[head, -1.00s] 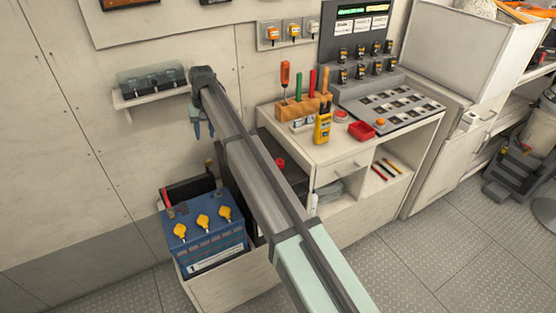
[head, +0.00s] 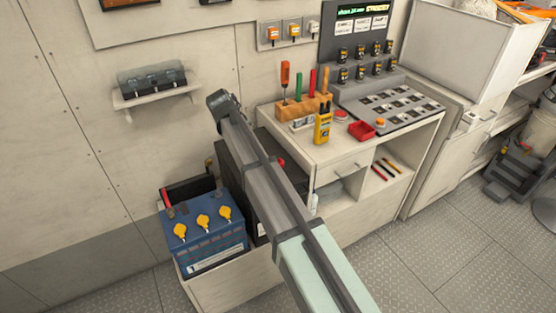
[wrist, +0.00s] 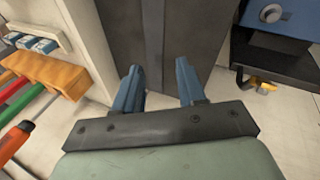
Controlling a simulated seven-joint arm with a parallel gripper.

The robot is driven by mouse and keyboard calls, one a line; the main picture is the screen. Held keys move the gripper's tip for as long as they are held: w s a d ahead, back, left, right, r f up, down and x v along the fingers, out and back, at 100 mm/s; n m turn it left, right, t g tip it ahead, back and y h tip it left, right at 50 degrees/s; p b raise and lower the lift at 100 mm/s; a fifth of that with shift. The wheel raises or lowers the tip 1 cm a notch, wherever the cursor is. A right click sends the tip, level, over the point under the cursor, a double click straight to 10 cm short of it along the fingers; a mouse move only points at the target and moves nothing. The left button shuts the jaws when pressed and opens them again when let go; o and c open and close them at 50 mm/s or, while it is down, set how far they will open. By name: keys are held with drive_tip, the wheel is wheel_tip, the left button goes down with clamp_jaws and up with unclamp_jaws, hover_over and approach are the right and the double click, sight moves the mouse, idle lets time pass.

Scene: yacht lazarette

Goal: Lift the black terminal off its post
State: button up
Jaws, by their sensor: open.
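A blue battery (head: 212,243) with three yellow caps sits low at the left in the head view. A small grey post (head: 170,212) stands at its back left corner. I cannot pick out the black terminal for certain. My gripper shows in the wrist view (wrist: 163,88), its two blue fingers apart and nothing visible between them. In the head view my arm hides the fingers. My gripper is above and apart from the battery, over a dark upright surface. In the wrist view a blue block (wrist: 290,25) with a round grey stud lies at the upper right.
A wall shelf (head: 155,96) is at left.

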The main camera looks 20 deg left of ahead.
drive_tip(key=shift+m+t+h, duration=0.3)
drive_tip(key=shift+h, duration=0.4)
drive_tip(key=s+d, duration=0.1)
drive_tip(key=d, duration=0.2)
drive_tip(key=s+d+f, duration=0.1)
drive_tip(key=d, duration=0.3)
drive_tip(key=s+d+f, duration=0.1)
drive_tip(key=d, duration=0.3)
drive_tip(key=shift+s+d+f, duration=0.1)
drive_tip(key=shift+d+f, duration=0.1)
drive_tip(key=shift+d, duration=0.05)
drive_tip(key=shift+s+d+f, duration=0.1)
drive_tip(key=shift+d+f, duration=0.1)
drive_tip(key=shift+d, duration=0.35)
drive_tip(key=shift+d+f, duration=0.15)
drive_tip(key=shift+d, duration=0.4)
